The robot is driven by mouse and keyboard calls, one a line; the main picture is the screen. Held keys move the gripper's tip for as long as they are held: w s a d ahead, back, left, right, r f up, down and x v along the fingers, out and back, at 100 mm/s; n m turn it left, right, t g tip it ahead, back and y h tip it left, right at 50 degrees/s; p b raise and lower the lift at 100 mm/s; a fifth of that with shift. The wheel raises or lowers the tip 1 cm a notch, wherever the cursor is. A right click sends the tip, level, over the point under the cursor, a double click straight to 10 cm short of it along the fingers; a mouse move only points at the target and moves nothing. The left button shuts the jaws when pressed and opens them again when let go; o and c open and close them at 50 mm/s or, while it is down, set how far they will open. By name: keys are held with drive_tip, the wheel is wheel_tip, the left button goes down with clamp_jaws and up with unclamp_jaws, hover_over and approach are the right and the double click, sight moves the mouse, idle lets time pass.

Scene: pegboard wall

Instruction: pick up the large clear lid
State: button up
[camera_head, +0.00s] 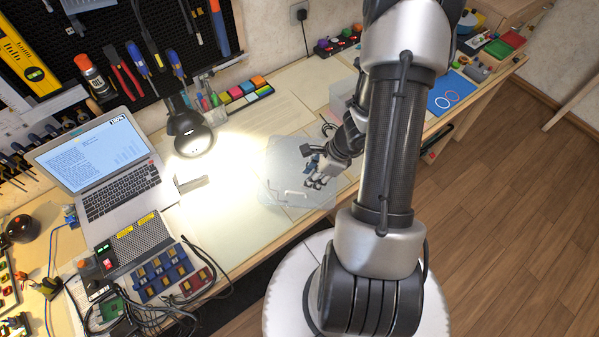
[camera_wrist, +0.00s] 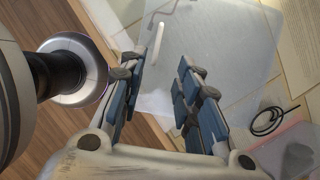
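The large clear lid (camera_head: 280,165) is a translucent, pale sheet lying on the workbench near its front edge, right of the lamp's bright patch. A thin handle (camera_head: 291,195) shows on it. My gripper (camera_head: 316,182) is over the lid's right part, close to the handle. In the wrist view the lid (camera_wrist: 225,50) fills the upper middle, and a pale handle bar (camera_wrist: 159,42) shows near the fingertips. My gripper (camera_wrist: 170,58) is open there, its two blue-padded fingers apart with nothing held between them. I cannot tell how high the fingertips are above the lid.
A clear bin (camera_head: 343,95) and a black cable (camera_head: 328,128) are behind my gripper. The desk lamp (camera_head: 190,125) and open laptop (camera_head: 105,165) stand left. Cables and electronics (camera_head: 150,275) crowd the front left. The bench between lamp and lid is mostly clear.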

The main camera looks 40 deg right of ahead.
drive_tip(key=b+x, duration=0.1)
drive_tip(key=x, duration=0.2)
drive_tip(key=b+x, duration=0.2)
drive_tip(key=x, duration=0.1)
drive_tip(key=b+x, duration=0.1)
drive_tip(key=x, duration=0.3)
drive_tip(key=shift+a+r, duration=0.15)
drive_tip(key=shift+a, duration=0.15)
drive_tip(key=shift+c, duration=0.5)
clamp_jaws()
